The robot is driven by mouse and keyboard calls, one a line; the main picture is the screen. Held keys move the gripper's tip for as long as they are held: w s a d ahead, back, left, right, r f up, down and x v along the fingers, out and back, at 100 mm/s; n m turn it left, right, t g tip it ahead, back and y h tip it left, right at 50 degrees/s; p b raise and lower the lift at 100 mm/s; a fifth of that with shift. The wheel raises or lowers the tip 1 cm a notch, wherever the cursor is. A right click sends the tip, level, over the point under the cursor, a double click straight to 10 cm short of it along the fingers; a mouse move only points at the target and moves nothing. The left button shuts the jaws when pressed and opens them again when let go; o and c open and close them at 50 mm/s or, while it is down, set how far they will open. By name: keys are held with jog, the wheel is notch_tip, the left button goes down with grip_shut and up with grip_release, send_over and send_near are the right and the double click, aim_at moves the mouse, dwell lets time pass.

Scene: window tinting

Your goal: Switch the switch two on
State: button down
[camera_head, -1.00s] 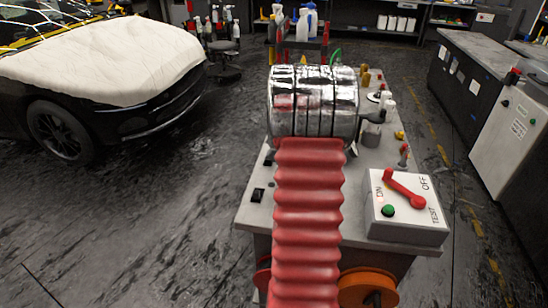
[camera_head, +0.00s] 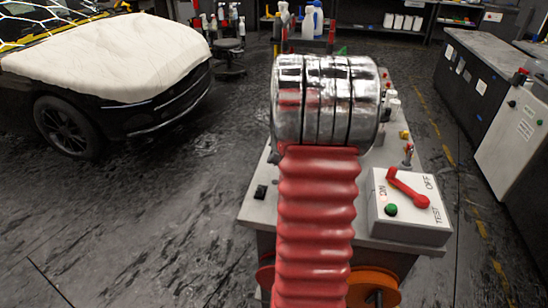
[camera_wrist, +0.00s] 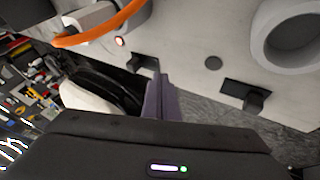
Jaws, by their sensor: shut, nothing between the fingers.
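Two black switches show on the pale tabletop in the wrist view: one (camera_wrist: 143,62) near the middle and one (camera_wrist: 250,97) to the right. In the head view, one black switch (camera_head: 260,192) sits at the left edge of the table. I see no number on any switch, so I cannot tell which is switch two. My gripper (camera_wrist: 160,84) is shut and empty in the wrist view, its fingertips just below and right of the middle switch. I cannot tell whether they touch. My gripper is hidden behind my arm in the head view.
A white box (camera_head: 410,225) with a red lever (camera_head: 407,187) and a green button (camera_head: 391,210) stands on the table's right. A covered car (camera_head: 110,60) stands left.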

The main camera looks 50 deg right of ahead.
jog(key=v, duration=0.7)
jog(key=shift+s+a+r, duration=0.15)
jog(key=shift+s+r, duration=0.05)
jog(key=shift+r, duration=0.1)
dwell(0.4)
jog(key=a+m, duration=0.1)
jog(key=s+a+f+m, duration=0.1)
jog(key=m, duration=0.1)
jog(key=s+a+f+m+y, duration=0.1)
jog(key=m, duration=0.1)
jog(key=shift+a+f+g, duration=0.1)
jog(key=shift+f+g, duration=0.15)
jog(key=shift+g, duration=0.15)
jog(key=a, duration=0.1)
jog(key=s+a+m, duration=0.1)
jog(key=a, duration=0.1)
jog(key=shift+s+m+g+y, duration=0.1)
jog(key=shift+m+g+y, duration=0.2)
jog(key=s+a+r, duration=0.2)
jog(key=a+r, duration=0.1)
jog(key=a, duration=0.9)
jog(key=s+a+r+n, duration=0.1)
jog(key=s+a+r, duration=0.2)
jog(key=a, duration=1)
jog(key=s+a+r+n+y, duration=0.1)
jog(key=s+a+r, duration=0.2)
jog(key=a, duration=0.9)
jog(key=shift+a+r, duration=0.4)
jog(key=shift+r, duration=0.35)
